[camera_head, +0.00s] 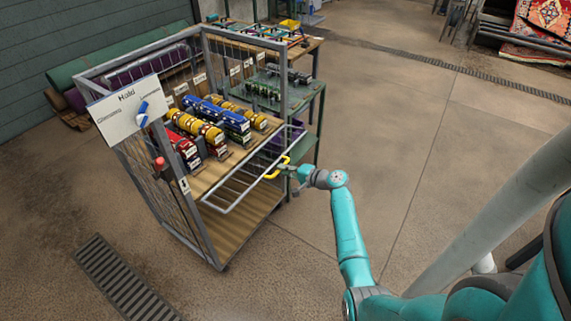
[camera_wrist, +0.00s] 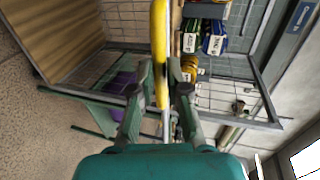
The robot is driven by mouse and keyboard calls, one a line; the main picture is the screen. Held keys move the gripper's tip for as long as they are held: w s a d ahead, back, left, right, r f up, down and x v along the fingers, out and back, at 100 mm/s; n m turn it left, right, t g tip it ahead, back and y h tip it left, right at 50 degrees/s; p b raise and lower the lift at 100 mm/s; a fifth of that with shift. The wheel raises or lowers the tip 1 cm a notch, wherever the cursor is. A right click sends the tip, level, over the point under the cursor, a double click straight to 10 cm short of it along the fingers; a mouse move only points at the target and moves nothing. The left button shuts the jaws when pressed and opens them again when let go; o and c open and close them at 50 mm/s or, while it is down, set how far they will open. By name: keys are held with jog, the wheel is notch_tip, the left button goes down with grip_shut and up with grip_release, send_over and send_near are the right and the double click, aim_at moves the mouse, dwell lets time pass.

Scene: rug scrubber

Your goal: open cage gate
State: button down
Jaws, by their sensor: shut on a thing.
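The cage (camera_head: 207,225) is a grey metal frame with mesh sides and wooden shelves, at left centre in the head view. A pale grey gate frame (camera_head: 233,209) crosses its front at mid height. I cannot tell how far the gate stands from the cage posts. A yellow handle (camera_head: 271,175) sits on the gate's outer bar. My gripper (camera_head: 286,169) is at the cage front, shut on this handle. In the wrist view the yellow handle (camera_wrist: 160,45) runs down between the fingertips of my gripper (camera_wrist: 163,90).
A white sign (camera_head: 115,112) with a blue knob and a red knob (camera_head: 159,163) are on the left post. A green table (camera_head: 298,97) stands behind right. Floor at right is open; a drain grate (camera_head: 120,280) lies front left.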

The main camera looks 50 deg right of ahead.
jog(key=shift+f, duration=0.3)
jog(key=shift+s, duration=0.1)
jog(key=c, duration=1.2)
grip_release()
jog(key=v, duration=1.2)
